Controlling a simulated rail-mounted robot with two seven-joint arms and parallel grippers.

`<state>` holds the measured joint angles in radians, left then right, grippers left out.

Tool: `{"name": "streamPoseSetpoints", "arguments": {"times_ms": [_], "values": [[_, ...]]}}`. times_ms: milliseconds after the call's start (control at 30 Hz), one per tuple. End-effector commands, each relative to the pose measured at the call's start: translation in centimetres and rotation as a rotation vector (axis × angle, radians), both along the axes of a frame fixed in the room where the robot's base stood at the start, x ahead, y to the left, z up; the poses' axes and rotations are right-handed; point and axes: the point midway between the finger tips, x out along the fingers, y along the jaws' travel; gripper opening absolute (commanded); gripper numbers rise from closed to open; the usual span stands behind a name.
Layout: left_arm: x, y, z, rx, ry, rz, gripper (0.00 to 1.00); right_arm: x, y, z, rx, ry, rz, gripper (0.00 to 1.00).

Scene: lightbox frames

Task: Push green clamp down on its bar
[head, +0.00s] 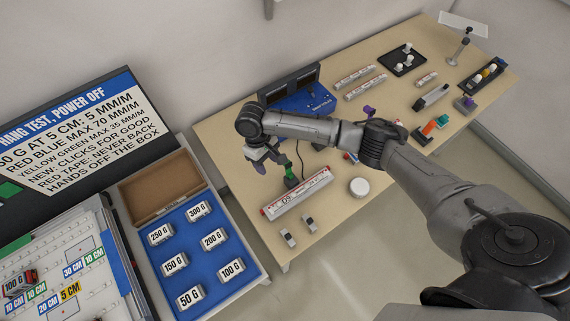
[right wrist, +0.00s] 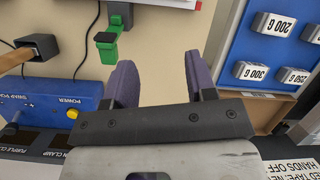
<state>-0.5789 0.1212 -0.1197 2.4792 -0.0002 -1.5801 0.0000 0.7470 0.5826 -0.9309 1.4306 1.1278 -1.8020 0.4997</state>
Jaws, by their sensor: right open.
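The green clamp (head: 291,178) stands on the wooden table just behind a long white labelled box. In the right wrist view the green clamp (right wrist: 108,52) shows at upper left, with a dark pad on its near end and a dark piece at its far end. Its bar is hard to make out. My right gripper (head: 268,160) is beside the clamp, to its left in the head view. In the wrist view its purple fingers (right wrist: 159,72) are apart with nothing between them, and the clamp lies outside the left finger. My left gripper is not in view.
The long white box (head: 298,194) lies in front of the clamp. A blue device (head: 305,103) with a cable stands behind. A blue tray (head: 180,270) of labelled weights is at left. A white round lid (head: 359,187) and two small blocks lie nearby.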

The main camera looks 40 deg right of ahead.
Motion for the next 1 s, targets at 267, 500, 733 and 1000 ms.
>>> {"name": "streamPoseSetpoints", "arguments": {"times_ms": [267, 500, 733, 1000], "values": [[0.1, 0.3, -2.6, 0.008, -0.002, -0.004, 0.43, 4.5, -6.8, 3.2, -0.076, 0.065, -0.214, 0.51], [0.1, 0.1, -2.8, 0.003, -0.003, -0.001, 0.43, 5.0, -8.4, 3.8, -0.086, 0.082, -0.274, 0.51], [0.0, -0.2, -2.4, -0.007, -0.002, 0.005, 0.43, 3.6, -8.3, 0.5, -0.088, 0.085, -0.275, 0.51], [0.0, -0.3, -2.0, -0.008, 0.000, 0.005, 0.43, 1.7, -8.0, -4.1, -0.088, 0.084, -0.275, 0.51]]}}
